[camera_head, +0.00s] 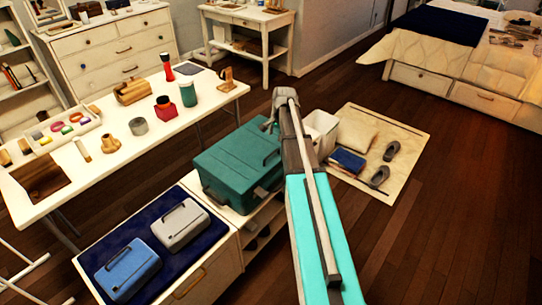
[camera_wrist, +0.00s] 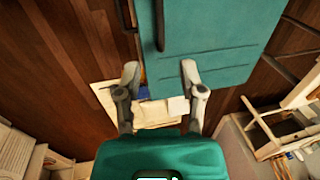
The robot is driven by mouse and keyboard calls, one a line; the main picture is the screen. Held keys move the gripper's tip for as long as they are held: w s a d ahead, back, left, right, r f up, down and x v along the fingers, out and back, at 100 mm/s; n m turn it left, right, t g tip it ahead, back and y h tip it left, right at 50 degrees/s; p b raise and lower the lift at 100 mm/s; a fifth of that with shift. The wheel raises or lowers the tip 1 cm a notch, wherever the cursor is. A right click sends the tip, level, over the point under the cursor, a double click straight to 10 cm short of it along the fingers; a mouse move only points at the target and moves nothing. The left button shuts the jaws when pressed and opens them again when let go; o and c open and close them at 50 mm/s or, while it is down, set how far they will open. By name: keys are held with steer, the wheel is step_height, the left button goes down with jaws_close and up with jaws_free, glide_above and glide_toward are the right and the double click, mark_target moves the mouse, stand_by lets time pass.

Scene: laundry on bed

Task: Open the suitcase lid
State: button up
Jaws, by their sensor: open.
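The teal suitcase (camera_head: 228,158) sits on the low white cabinet in the head view, and its lid looks shut. A dark handle (camera_head: 271,158) shows near its right side. My gripper (camera_head: 268,127) is at the suitcase's far right corner, partly hidden by my arm. In the wrist view my gripper (camera_wrist: 160,72) is open, with nothing between its fingers. A teal face that looks like the suitcase (camera_wrist: 215,45) lies just beyond the fingers, with a dark bar (camera_wrist: 159,25) along it. The right fingertip overlaps its edge; I cannot tell whether they touch.
A blue case (camera_head: 127,268) and a grey case (camera_head: 180,224) lie on a navy mat left of the suitcase. A long white table (camera_head: 115,178) with small items stands behind. A cream rug (camera_head: 410,160) holds a white bin, pillow, book and shoes. Floor at right is clear.

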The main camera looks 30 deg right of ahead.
mark_target(271, 154)
steer(key=shift+w+a+f+b, duration=0.15)
steer(key=shift+w+f+b, duration=0.2)
steer(key=shift+f+b, duration=1.45)
steer(key=shift+w+a+f+b, duration=0.1)
steer(key=shift+w+f+b, duration=0.25)
steer(key=shift+f+b, duration=1.5)
steer(key=shift+w+a+f+b, duration=0.15)
steer(key=shift+w+f+b, duration=0.2)
steer(key=shift+f+b, duration=1.45)
steer(key=shift+f, duration=0.15)
steer(key=shift+c, duration=0.2)
jaws_close()
